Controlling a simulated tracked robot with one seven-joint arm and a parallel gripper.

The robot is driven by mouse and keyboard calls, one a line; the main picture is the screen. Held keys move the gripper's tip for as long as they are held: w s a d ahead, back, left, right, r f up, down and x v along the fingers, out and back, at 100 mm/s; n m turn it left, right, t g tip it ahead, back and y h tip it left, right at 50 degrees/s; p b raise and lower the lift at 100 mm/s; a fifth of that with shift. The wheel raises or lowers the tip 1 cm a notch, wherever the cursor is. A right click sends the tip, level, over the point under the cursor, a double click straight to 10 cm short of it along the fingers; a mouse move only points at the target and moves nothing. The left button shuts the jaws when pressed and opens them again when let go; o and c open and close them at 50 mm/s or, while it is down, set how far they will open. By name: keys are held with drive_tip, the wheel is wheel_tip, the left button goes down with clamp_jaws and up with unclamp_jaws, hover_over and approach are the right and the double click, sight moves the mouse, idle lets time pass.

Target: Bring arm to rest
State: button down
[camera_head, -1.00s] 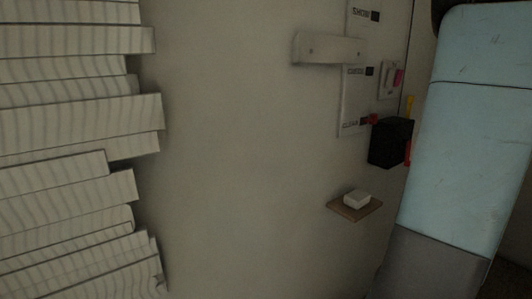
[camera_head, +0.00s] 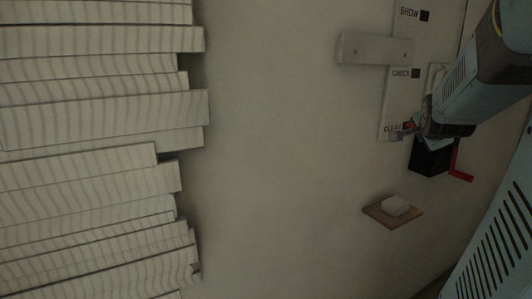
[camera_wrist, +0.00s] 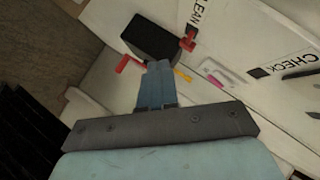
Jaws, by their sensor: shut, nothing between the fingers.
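My arm reaches in from the upper right of the head view. My gripper (camera_head: 412,136) is in front of the lower end of a white labelled panel (camera_head: 400,90), just above a black box (camera_head: 430,158). In the wrist view, my gripper (camera_wrist: 158,68) has its two blue fingers together with nothing between them. The fingertips point towards the black box (camera_wrist: 153,38), which has red parts on both sides. I cannot tell whether the fingers touch it. The labels "CLEAN" and "CHECK" show in the wrist view.
A white bar (camera_head: 374,49) juts from the wall beside the panel. A small wooden shelf (camera_head: 408,217) holds a white block (camera_head: 396,206) below the box. Stacked pale slats (camera_head: 100,110) fill the left. The wall between is bare.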

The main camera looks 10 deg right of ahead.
drive_tip(key=s+a+f+n+g+y, duration=0.2)
drive_tip(key=s+a+n, duration=0.6)
drive_tip(key=a, duration=0.4)
drive_tip(key=s+a+f+n+g+y, duration=0.3)
drive_tip(key=s+a+n, duration=0.6)
drive_tip(key=a, duration=0.4)
drive_tip(key=shift+s+a+f+y, duration=0.25)
drive_tip(key=shift+s+f+y, duration=0.35)
drive_tip(key=shift+y, duration=0.3)
drive_tip(key=shift+d, duration=0.1)
